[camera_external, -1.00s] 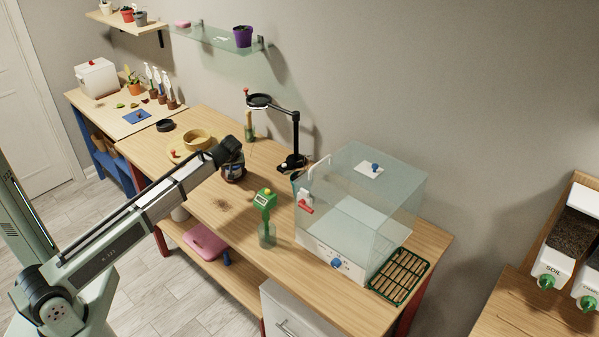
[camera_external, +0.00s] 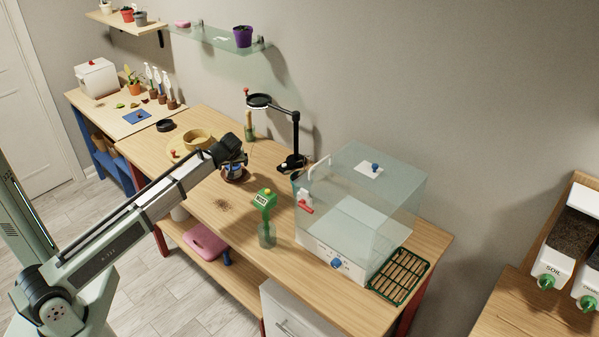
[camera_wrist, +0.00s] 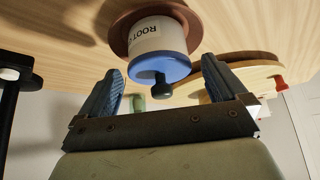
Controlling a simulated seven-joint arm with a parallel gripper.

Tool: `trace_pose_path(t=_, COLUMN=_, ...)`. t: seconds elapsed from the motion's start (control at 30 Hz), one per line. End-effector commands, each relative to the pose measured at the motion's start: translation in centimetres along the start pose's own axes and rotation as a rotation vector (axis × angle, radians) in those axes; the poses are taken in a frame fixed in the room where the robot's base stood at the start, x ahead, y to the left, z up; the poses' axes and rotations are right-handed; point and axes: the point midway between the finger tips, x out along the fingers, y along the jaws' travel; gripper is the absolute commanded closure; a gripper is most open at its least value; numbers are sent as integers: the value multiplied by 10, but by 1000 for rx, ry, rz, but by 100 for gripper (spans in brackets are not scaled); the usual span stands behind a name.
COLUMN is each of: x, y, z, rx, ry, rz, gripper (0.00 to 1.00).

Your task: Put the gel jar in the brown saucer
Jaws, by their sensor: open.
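The gel jar (camera_wrist: 158,38) is white with a label reading "ROOT", a blue lid and a dark knob. It stands upright inside the brown saucer (camera_wrist: 120,32) in the wrist view. In the external view the jar (camera_external: 235,171) and saucer (camera_external: 234,180) are small and partly hidden by my gripper (camera_external: 238,160). In the wrist view my gripper (camera_wrist: 162,72) is open, its two blue-padded fingers apart on either side of the lid and knob. A gap shows between each finger and the lid.
A green-headed meter in a glass (camera_external: 266,215) and a clear propagation box (camera_external: 362,205) stand to the right. A magnifier lamp (camera_external: 295,140) is behind. The table front near the dark soil patch is otherwise clear.

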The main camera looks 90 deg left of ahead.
Motion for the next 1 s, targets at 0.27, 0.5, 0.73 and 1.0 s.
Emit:
trace_pose_path(t=0.27, x=-53, y=0, z=0, rx=0, ry=1, rz=3, gripper=1)
trace_pose_path(t=0.5, x=-87, y=0, z=1, rx=1, ry=0, rz=1, gripper=1)
trace_pose_path(t=0.73, x=-101, y=0, z=0, rx=0, ry=1, rz=1, gripper=1)
trace_pose_path(t=1.0, x=-102, y=0, z=0, rx=0, ry=0, rz=0, gripper=1)
